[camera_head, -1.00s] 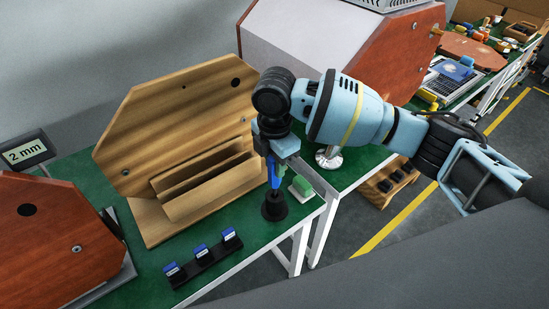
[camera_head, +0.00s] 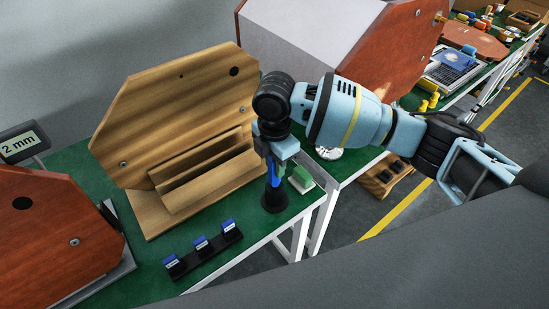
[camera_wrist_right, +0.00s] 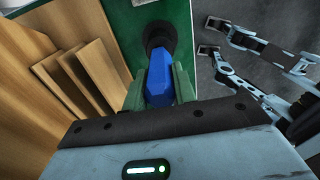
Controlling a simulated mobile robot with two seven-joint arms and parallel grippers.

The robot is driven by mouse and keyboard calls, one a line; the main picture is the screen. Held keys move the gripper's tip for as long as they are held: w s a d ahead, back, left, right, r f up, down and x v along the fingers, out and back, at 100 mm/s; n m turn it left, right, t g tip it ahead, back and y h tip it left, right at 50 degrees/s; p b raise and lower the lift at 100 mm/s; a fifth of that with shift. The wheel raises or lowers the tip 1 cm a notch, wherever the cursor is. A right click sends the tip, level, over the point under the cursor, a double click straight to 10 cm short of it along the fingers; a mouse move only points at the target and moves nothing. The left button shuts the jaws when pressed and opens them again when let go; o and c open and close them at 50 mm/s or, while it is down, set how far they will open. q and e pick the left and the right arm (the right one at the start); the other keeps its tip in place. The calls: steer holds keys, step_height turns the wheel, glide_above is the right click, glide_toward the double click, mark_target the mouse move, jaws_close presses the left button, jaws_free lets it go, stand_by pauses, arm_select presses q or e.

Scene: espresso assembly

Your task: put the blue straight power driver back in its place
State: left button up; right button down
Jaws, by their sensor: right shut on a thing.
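My right gripper (camera_head: 275,152) is shut on the blue straight power driver (camera_head: 273,172) and holds it upright. The driver is directly above a black round stand (camera_head: 274,198) near the table's front edge, and its lower end meets the stand's top. I cannot tell how deep it sits. In the right wrist view the blue driver (camera_wrist_right: 160,80) lies between the green fingers, with the black stand (camera_wrist_right: 159,38) beyond. A second gripper, apparently my left (camera_wrist_right: 209,37), shows at the right there, with its fingers apart and empty.
A wooden rack (camera_head: 180,130) with slots stands left of the driver. A black holder with several blue-topped pieces (camera_head: 202,247) is in front. A green-and-white block (camera_head: 301,179) lies close right of the stand. A 2 mm sign (camera_head: 20,146) is at far left.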

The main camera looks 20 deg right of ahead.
steer(key=shift+f, duration=0.45)
steer(key=c, duration=1.1)
jaws_free()
steer(key=shift+o, duration=0.2)
steer(key=shift+r, duration=0.1)
step_height(320, 180, up, 6)
steer(key=shift+r, duration=0.85)
steer(key=shift+s+f, duration=0.1)
